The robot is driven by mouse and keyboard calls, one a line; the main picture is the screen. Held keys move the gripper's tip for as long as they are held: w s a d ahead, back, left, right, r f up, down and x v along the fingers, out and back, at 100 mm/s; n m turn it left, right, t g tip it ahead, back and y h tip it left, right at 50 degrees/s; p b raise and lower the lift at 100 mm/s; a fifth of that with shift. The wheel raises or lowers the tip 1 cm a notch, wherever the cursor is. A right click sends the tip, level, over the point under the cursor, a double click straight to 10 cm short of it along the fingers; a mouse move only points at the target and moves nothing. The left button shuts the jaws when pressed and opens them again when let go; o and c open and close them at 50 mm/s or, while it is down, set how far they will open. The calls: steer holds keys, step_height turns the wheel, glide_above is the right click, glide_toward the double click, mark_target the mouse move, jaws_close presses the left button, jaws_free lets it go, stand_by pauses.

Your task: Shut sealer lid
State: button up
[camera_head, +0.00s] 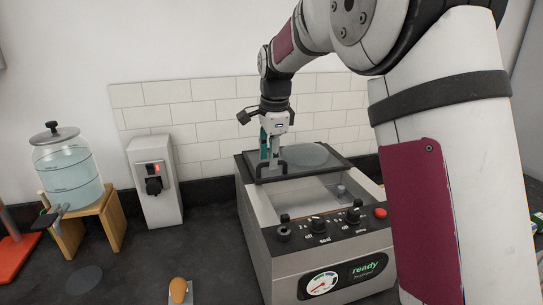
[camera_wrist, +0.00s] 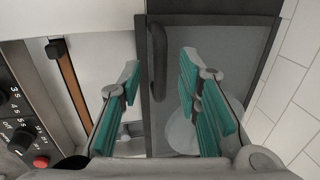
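The sealer (camera_head: 322,244) is a grey metal box with a front control panel. Its lid (camera_head: 333,158), a dark frame with a clear pane, is open at the back, leaving the chamber (camera_head: 315,190) uncovered. A dark bar handle (camera_head: 286,163) is on the lid's front edge. My gripper (camera_head: 268,153) points down at the handle's left part. In the wrist view, the teal-padded fingers of my gripper (camera_wrist: 162,66) are apart, one on each side of the handle (camera_wrist: 157,52). I cannot tell whether either finger touches it. The lid's pane (camera_wrist: 218,60) lies to the right.
A glass jar dispenser (camera_head: 68,172) stands on a wooden stand (camera_head: 112,222) at left. A white box with a black knob (camera_head: 155,185) stands between it and the sealer. A small wooden-headed object (camera_head: 178,290) is at the front. The counter (camera_head: 205,235) left of the sealer is mostly clear.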

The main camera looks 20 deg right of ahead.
steer(key=shift+f, duration=0.3)
jaws_close()
